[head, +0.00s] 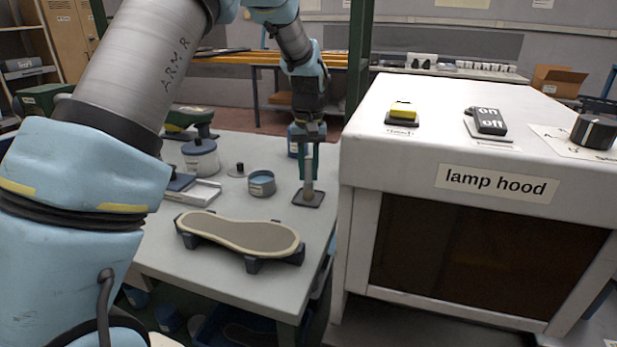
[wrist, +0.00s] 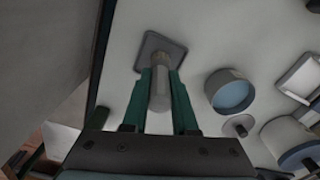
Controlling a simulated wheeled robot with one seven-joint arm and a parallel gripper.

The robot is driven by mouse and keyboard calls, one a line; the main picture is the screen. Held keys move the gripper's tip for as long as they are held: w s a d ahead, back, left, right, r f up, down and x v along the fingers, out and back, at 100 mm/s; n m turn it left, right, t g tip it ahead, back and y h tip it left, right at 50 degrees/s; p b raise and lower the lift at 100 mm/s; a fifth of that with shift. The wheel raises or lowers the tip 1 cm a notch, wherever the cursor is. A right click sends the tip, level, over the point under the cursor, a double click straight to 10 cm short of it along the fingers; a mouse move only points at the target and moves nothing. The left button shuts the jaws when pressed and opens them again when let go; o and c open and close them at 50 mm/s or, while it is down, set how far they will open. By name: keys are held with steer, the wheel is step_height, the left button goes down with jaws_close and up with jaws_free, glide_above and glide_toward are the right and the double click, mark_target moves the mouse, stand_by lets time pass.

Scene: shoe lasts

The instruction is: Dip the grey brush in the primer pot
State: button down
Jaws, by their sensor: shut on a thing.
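My gripper (head: 309,172) points down at the right part of the table, with its green fingers shut on the grey brush (head: 308,191). The brush is upright, with its lower end at a small dark square plate (head: 299,201); I cannot tell whether it is just clear of it. In the wrist view the brush (wrist: 160,92) sits between the fingers (wrist: 160,95). The open pot with blue contents, apparently the primer pot (head: 262,188), stands just left of the brush. It also shows in the wrist view (wrist: 212,87). Its label is too small to read.
A shoe-shaped sole (head: 240,232) lies on a dark stand in front. Left of the pot are a small knobbed lid (head: 238,171), a white jar (head: 202,160) and a tray (head: 203,192). The lamp hood (head: 445,145) rises close on the right.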

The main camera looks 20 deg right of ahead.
step_height(320, 180, up, 9)
steer(key=shift+w+b, duration=0.1)
steer(key=shift+b, duration=0.75)
steer(key=w+a+t+y+p, duration=0.3)
steer(key=w+a+p, duration=0.4)
steer(key=a, duration=0.1)
steer(key=shift+w+f+b, duration=0.2)
steer(key=shift+f+b, duration=2.25)
steer(key=shift+f, duration=0.4)
steer(key=shift+f, duration=0.6)
steer(key=shift+r, duration=0.1)
step_height(320, 180, up, 7)
steer(key=p, duration=0.5)
steer(key=shift+a, duration=0.1)
